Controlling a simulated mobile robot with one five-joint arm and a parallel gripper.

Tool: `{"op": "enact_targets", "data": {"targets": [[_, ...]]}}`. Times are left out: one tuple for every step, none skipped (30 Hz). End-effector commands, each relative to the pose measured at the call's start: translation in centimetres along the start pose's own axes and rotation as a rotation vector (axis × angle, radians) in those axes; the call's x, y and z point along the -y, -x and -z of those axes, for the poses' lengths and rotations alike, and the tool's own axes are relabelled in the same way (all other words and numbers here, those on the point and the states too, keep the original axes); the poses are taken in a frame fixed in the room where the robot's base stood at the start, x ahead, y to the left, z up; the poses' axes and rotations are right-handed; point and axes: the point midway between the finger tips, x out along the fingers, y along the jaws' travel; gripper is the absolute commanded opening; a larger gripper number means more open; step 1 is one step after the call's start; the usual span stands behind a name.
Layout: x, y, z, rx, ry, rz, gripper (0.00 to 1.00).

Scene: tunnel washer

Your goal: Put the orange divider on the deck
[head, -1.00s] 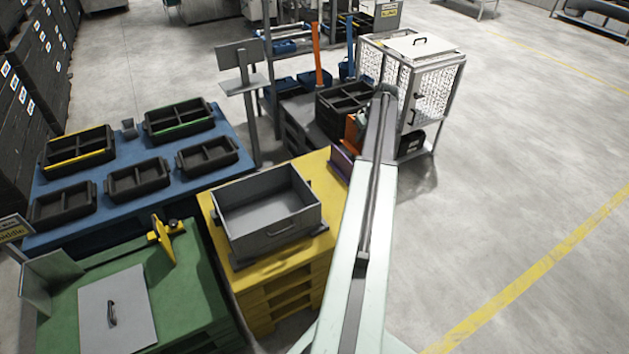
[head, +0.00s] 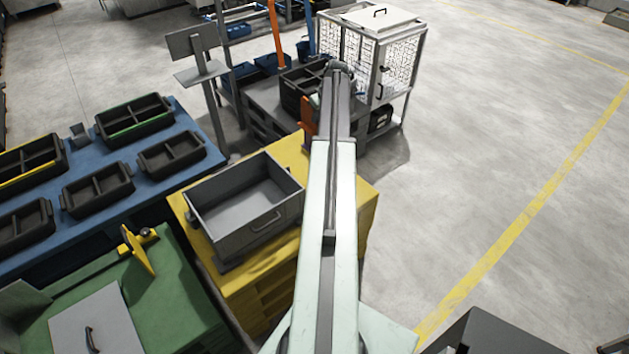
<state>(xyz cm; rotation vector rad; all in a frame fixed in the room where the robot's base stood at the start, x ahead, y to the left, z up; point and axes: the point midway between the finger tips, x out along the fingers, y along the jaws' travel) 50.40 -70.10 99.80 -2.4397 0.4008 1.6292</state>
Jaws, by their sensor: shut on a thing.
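The orange divider (head: 307,116) shows as a small upright orange piece just left of my arm's far end, in front of the black bin. My gripper (head: 317,101) is at that end, mostly hidden by my arm, and is shut on the divider. The divider's lower part and its clearance from what lies below cannot be told. I cannot tell for sure which surface is the deck. A yellow pallet stack (head: 343,190) with a flat top stands nearer, left of and under my arm, and a dark grey low platform (head: 262,97) lies beyond it.
A grey open box (head: 245,235) takes up much of the yellow top. A black divided bin (head: 298,88) and a wire cage (head: 385,60) stand beyond. Black trays (head: 97,190) cover the blue table (head: 180,125).

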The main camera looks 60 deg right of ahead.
Motion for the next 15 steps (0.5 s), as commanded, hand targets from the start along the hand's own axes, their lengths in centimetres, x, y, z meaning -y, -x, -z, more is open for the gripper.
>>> {"op": "enact_targets", "data": {"targets": [[0.1, -3.8, -1.6, 0.0, 0.0, 0.0, 0.0], [0.2, -5.1, -2.1, 0.0, 0.001, 0.0, 0.0], [0.3, -6.8, -2.9, 0.0, 0.001, 0.0, 0.0], [0.4, -8.2, -3.4, 0.0, 0.001, 0.0, 0.0], [0.5, -9.5, -4.0, 0.0, 0.001, 0.0, 0.0], [0.6, -11.2, -4.7, 0.0, 0.001, 0.0, 0.0], [0.7, -12.5, -5.2, 0.0, 0.001, 0.0, 0.0], [0.7, -13.7, -5.7, 0.0, 0.001, 0.0, 0.0], [0.8, -15.3, -6.4, 0.0, 0.001, 0.0, 0.0], [0.9, -16.5, -6.8, 0.0, 0.001, 0.0, 0.0], [1.0, -17.4, -7.2, 0.0, 0.001, 0.0, 0.0], [1.0, -18.5, -7.7, 0.0, 0.001, 0.0, 0.0], [1.1, -19.1, -7.9, 0.0, 0.001, 0.0, 0.0], [1.1, -19.6, -8.1, 0.0, 0.001, 0.0, 0.0], [1.2, -19.9, -8.3, 0.0, 0.001, 0.0, 0.0]]}}
